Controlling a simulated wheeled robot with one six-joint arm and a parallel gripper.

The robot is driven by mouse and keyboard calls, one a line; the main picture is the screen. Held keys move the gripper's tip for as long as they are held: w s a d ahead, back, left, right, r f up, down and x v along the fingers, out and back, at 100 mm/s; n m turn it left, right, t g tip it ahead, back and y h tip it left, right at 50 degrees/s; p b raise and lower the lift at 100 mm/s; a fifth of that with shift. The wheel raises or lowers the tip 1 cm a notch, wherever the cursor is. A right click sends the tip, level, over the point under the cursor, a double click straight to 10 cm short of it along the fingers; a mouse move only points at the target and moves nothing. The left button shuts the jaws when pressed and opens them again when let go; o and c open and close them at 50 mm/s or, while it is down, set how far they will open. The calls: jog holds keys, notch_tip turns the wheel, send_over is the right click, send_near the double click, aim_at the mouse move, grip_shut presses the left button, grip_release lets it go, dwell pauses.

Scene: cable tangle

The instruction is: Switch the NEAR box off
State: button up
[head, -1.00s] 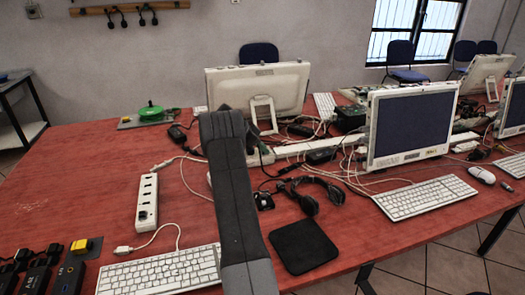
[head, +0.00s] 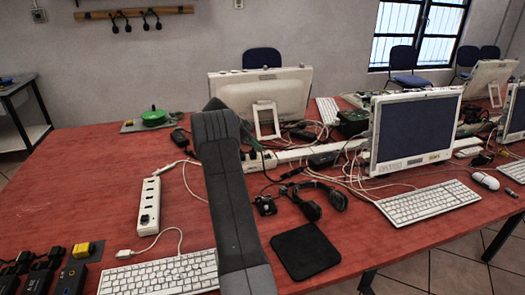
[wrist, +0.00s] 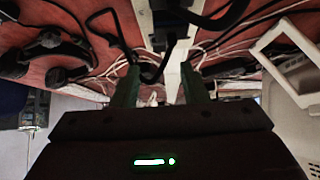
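No label reading NEAR is legible, so I cannot tell which box it names. Several small black boxes (head: 70,279) with plugs and cables stand at the lower left of the head view, cut by the frame edge. A white power strip (head: 150,206) lies at left centre. My gripper (wrist: 160,92) is open in the wrist view, its two green fingers apart. A black plug or adapter with cables (wrist: 168,40) and a white strip show beyond the fingers, with nothing clearly held. In the head view my arm hides most of the gripper, near the white cable channel (head: 290,156).
Loose cables cross the red table (head: 85,195) around the channel. A monitor (head: 415,130), its keyboard (head: 428,201), headphones (head: 322,204) and a black pad (head: 305,250) lie right of my arm. Another keyboard (head: 165,273) is at the front. The left of the table is mostly clear.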

aim_at(268, 155)
jog(key=v, duration=0.7)
jog(key=shift+a+r, duration=0.25)
jog(key=shift+r, duration=0.05)
jog(key=x, duration=1.3)
jog(key=shift+d+f, duration=0.15)
jog(key=shift+d, duration=0.05)
jog(key=shift+d+p, duration=0.15)
jog(key=shift+p, duration=0.55)
jog(key=shift+f, duration=0.15)
jog(key=shift+f+b, duration=0.15)
jog(key=shift+b, duration=0.55)
